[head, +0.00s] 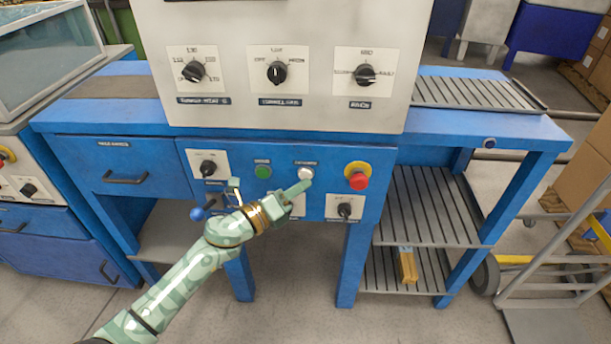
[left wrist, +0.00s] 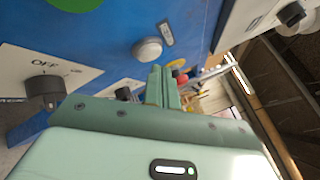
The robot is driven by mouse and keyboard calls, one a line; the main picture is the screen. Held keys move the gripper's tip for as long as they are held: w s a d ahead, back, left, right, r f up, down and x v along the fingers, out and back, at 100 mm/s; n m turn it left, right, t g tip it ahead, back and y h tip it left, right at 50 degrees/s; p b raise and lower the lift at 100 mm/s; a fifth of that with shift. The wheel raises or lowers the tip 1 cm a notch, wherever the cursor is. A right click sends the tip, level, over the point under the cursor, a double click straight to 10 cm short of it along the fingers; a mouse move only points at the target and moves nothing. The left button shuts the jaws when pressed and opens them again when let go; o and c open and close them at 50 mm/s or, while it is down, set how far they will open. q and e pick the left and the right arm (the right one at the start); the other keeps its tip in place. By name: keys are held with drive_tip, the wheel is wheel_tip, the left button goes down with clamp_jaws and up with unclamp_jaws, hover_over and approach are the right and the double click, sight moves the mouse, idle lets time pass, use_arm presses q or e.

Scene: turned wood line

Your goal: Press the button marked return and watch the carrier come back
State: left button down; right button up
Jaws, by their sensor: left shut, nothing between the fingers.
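A round white button (head: 305,173) sits on the blue front panel (head: 325,208), under a small dark label too blurred to read for sure. It also shows in the left wrist view (left wrist: 147,50), with its label beside it. My left gripper (head: 298,189) is shut and empty, its fingertips just below and in front of the white button. In the left wrist view its closed fingers (left wrist: 162,80) end close beside the button; whether they touch it I cannot tell. I cannot make out a carrier. My right gripper is out of view.
A green button (head: 263,171) is left of the white one, a red mushroom button (head: 358,178) on yellow to the right. A white cabinet (head: 270,110) stands above.

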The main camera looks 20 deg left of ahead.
use_arm(q)
drive_tip(key=shift+w+a, duration=0.1)
drive_tip(key=shift+w, duration=0.2)
